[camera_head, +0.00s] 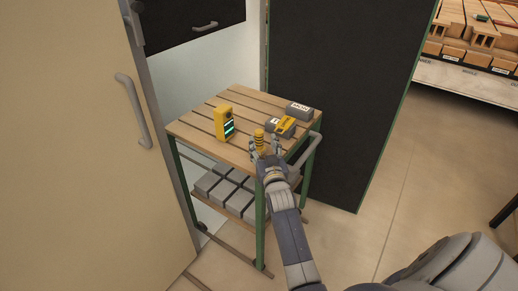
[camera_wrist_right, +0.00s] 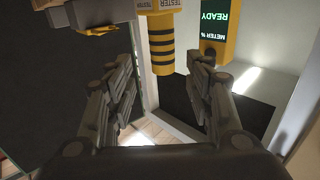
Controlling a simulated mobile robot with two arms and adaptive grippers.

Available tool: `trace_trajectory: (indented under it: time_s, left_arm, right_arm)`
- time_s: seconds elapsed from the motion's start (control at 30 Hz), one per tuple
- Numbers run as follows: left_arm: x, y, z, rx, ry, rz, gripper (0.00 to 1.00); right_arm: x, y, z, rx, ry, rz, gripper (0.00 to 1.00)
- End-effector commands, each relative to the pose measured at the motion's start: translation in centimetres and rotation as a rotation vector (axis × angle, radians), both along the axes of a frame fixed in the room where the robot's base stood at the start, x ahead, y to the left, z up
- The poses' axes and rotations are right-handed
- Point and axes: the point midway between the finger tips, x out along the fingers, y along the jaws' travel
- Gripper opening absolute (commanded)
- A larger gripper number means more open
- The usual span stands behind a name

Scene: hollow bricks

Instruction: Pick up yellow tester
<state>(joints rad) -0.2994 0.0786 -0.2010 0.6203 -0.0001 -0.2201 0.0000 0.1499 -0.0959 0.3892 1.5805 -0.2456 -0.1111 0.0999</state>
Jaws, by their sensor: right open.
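The yellow tester (camera_head: 260,138) stands upright near the front edge of the slatted wooden cart top. In the right wrist view the tester (camera_wrist_right: 161,45) has black bands on its grip and a "TESTER" label. My right gripper (camera_head: 265,150) is open at the cart's near edge, close to the tester. In the right wrist view my right gripper (camera_wrist_right: 160,68) has a finger on each side of the tester's line, and the tester lies just beyond the fingertips, with no contact visible. My left gripper is not in view.
A yellow meter (camera_head: 224,122) with a lit screen stands left of the tester. Another yellow tool (camera_head: 286,126) lies on a grey block to the right, near a labelled grey block (camera_head: 299,110). Grey blocks (camera_head: 227,191) fill the lower shelf. A cart handle (camera_head: 311,153) is beside my wrist.

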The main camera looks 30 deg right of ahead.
Motion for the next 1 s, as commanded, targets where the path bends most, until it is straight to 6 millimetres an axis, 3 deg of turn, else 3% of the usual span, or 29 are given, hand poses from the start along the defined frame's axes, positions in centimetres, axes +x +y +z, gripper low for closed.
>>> trace_trajectory:
  time_s: [0.27,0.6,0.93,0.97,1.0]
  left_arm:
    - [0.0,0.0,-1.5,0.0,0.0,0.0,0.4]
    - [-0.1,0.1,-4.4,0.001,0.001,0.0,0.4]
    - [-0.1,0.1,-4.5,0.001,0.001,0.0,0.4]
    - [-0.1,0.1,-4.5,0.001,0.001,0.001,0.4]
    - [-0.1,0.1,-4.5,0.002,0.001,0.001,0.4]
  right_arm:
    - [1.8,-0.6,-0.1,0.0,-0.001,0.0,0.48]
    - [5.4,-1.9,-0.2,-0.001,0.0,0.001,0.48]
    - [5.9,-2.1,0.1,-0.001,0.001,0.001,0.48]
    - [5.9,-2.1,0.1,-0.001,0.001,0.001,0.46]
    - [5.9,-2.1,0.1,-0.001,0.001,0.001,0.37]
